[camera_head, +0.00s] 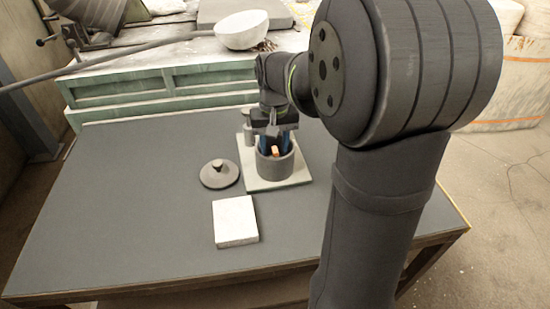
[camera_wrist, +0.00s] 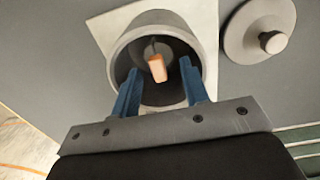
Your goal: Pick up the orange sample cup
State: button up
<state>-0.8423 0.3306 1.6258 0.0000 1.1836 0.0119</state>
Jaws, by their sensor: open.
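An orange piece (camera_head: 276,152), seemingly the sample cup or its handle, shows inside a dark grey round pot (camera_head: 275,172). In the wrist view the orange piece (camera_wrist: 157,69) stands out of the pot's dark interior, with a thin dark part behind it. Its lower part is hidden. The pot's rim (camera_wrist: 128,42) surrounds it. My gripper (camera_head: 275,143) is over the pot, pointing down. Its blue fingers are open, one on each side of the orange piece, with a visible gap on both sides in the wrist view (camera_wrist: 159,65). They reach over the pot's opening.
The pot stands on a pale square board (camera_head: 299,178) on the dark table (camera_head: 120,200). A round lid with a knob (camera_head: 219,174) lies left of it, and a white block (camera_head: 235,222) lies nearer. A grey cylinder (camera_head: 249,128) stands behind the pot. The table's left side is clear.

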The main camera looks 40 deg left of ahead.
aim_at(275, 149)
notch_tip(275, 149, down, 5)
jog(key=shift+r, duration=0.15)
jog(key=c, duration=0.6)
jog(key=shift+w, duration=0.1)
jog(key=shift+r, duration=0.1)
